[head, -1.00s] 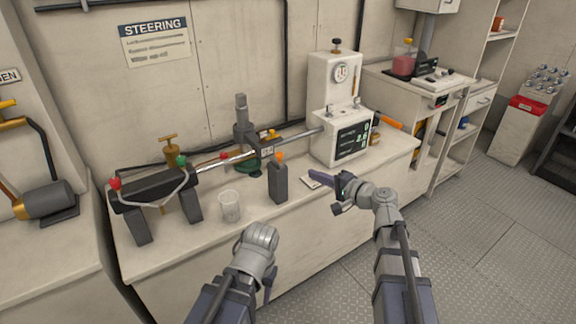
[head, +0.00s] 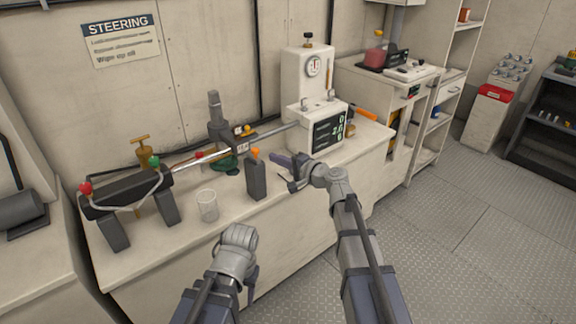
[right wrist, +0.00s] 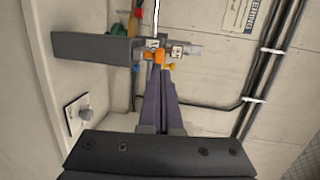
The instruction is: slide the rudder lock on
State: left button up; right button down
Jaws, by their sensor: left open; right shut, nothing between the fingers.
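A dark grey upright block with an orange top (head: 257,178) stands on the bench; it may be the rudder lock, but I cannot confirm that. It also shows in the right wrist view (right wrist: 90,47), lying sideways in the picture. The steering ram (head: 125,194) has a silver rod (head: 200,158) running right behind the block. My right gripper (head: 274,158) is shut and empty, its tips close to the right of the block's top. In the right wrist view its purple fingers (right wrist: 160,88) point toward the orange top. My left gripper (head: 240,238) is open in front of the bench, its fingers mostly hidden.
A clear cup (head: 207,206) stands left of the block. A white gauge unit with a display (head: 315,117) stands at the right of the bench (head: 170,262). The floor to the right is clear.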

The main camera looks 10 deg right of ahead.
aim_at(257, 149)
pick_arm(q)
jog(key=shift+f+b, duration=0.3)
jog(key=shift+f, duration=0.15)
pick_arm(e)
jog(key=x, duration=0.5)
jog(key=shift+w+a, duration=0.25)
jog(key=shift+w, duration=0.05)
jog(key=x, duration=0.3)
jog(key=shift+w+r, duration=0.15)
jog(key=shift+w, duration=0.3)
jog(key=shift+s+d, duration=0.1)
jog(key=shift+s+r, duration=0.1)
jog(key=shift+s, duration=0.1)
pick_arm(q)
jog(key=shift+s+d+r+p, duration=0.1)
jog(key=shift+d+r+p, duration=0.85)
jog(key=shift+r+p, duration=0.15)
pick_arm(e)
jog(key=v, duration=1.4)
